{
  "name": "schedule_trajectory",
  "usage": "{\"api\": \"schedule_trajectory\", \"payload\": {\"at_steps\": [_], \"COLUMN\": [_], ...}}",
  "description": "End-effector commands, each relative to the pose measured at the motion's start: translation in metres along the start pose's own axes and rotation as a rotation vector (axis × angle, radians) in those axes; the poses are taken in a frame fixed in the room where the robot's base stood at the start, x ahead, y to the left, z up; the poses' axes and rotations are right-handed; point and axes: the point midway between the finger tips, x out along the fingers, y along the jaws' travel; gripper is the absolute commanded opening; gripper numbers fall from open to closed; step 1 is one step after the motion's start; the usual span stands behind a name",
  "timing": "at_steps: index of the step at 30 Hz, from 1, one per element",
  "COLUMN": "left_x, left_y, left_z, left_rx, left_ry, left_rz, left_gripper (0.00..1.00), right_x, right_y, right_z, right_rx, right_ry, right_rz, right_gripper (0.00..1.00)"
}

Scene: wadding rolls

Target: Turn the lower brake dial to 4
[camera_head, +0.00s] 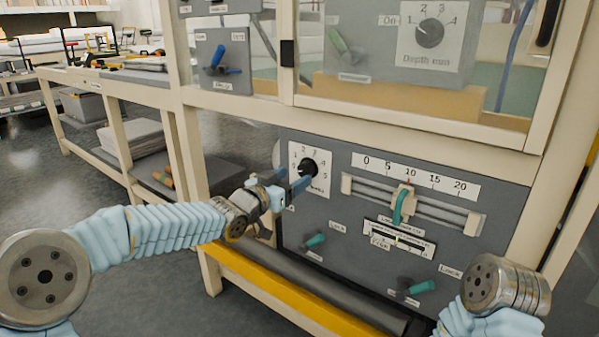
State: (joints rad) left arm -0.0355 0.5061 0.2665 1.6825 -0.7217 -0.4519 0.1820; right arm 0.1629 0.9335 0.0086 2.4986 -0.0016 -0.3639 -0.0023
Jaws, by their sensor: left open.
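The lower brake dial (308,168) is a black knob on a white numbered plate, on the left of the grey lower panel. My left gripper (291,174) is open, with its blue fingers close to the left and lower side of the knob. I cannot tell whether they touch it. The fingers and wrist hide part of the plate and its label, and the knob's exact pointing is too small to read. Part of my right arm shows at the bottom right, but its gripper is out of view.
Right of the dial are a slider scale (414,178) with a teal handle (398,208) and teal lock levers (315,241) (418,288). Above, behind a framed window, is a depth dial (430,33). A yellow bar (285,291) runs below the panel.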

Motion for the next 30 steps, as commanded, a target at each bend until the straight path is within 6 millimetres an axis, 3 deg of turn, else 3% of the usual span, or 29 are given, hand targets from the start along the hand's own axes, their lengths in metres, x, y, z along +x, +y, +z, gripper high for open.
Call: {"api": "schedule_trajectory", "payload": {"at_steps": [3, 7, 18, 28, 30], "left_x": [0.021, 0.034, 0.039, 0.039, 0.039], "left_y": [0.001, 0.001, 0.000, 0.000, 0.000], "left_z": [-0.001, 0.000, 0.000, 0.000, 0.000], "left_rx": [-0.001, -0.001, -0.001, -0.001, -0.001], "left_ry": [0.000, -0.001, 0.000, 0.000, 0.000], "left_rz": [0.001, 0.001, 0.000, 0.000, 0.000], "left_gripper": [0.68, 0.68, 0.67, 0.16, 0.12], "right_x": [-0.004, -0.005, -0.005, -0.005, -0.005], "right_y": [-0.003, -0.004, -0.004, -0.004, -0.004], "right_z": [0.001, 0.001, 0.001, 0.001, 0.001], "right_rx": [-0.001, -0.003, -0.003, -0.003, -0.003], "right_ry": [-0.002, -0.003, -0.003, -0.003, -0.003], "right_rz": [-0.002, -0.003, -0.003, -0.003, -0.003], "right_gripper": [0.43, 0.43, 0.43, 0.43, 0.43]}}
